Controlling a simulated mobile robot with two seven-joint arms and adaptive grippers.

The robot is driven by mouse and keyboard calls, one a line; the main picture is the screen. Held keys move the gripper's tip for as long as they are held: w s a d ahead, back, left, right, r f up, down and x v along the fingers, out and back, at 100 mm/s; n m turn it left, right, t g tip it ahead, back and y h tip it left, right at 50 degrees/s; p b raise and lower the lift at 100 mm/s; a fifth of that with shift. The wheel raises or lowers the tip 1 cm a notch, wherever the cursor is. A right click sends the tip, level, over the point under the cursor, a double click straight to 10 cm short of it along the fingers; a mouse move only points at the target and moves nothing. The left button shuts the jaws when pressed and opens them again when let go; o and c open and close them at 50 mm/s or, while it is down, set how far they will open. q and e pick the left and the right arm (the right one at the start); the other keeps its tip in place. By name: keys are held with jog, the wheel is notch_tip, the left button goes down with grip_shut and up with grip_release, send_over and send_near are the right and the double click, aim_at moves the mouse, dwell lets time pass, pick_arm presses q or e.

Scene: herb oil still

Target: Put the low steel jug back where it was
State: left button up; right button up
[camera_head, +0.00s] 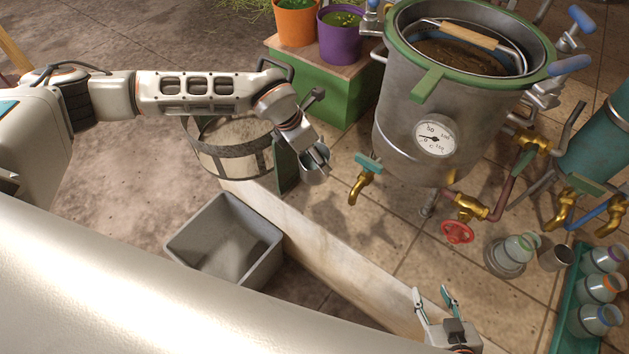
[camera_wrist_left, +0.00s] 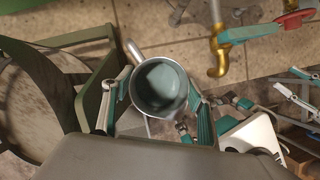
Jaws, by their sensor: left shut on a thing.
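The place where the jug stood before cannot be told from these frames.
The steel still (camera_head: 405,125) with brass taps stands right of the jug.

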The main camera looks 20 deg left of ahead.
pick_arm(q)
notch_tip(320, 180, down, 8)
jog(key=shift+r+b, duration=0.15)
jog(key=shift+b, duration=0.15)
notch_tip(320, 180, down, 4)
jog(key=shift+r, duration=0.1)
jog(key=shift+w, duration=0.1)
jog(key=shift+f, duration=0.2)
jog(key=shift+f+b, duration=0.15)
jog(key=shift+b, duration=0.15)
jog(key=o, duration=1.4)
jog(key=shift+o, duration=0.4)
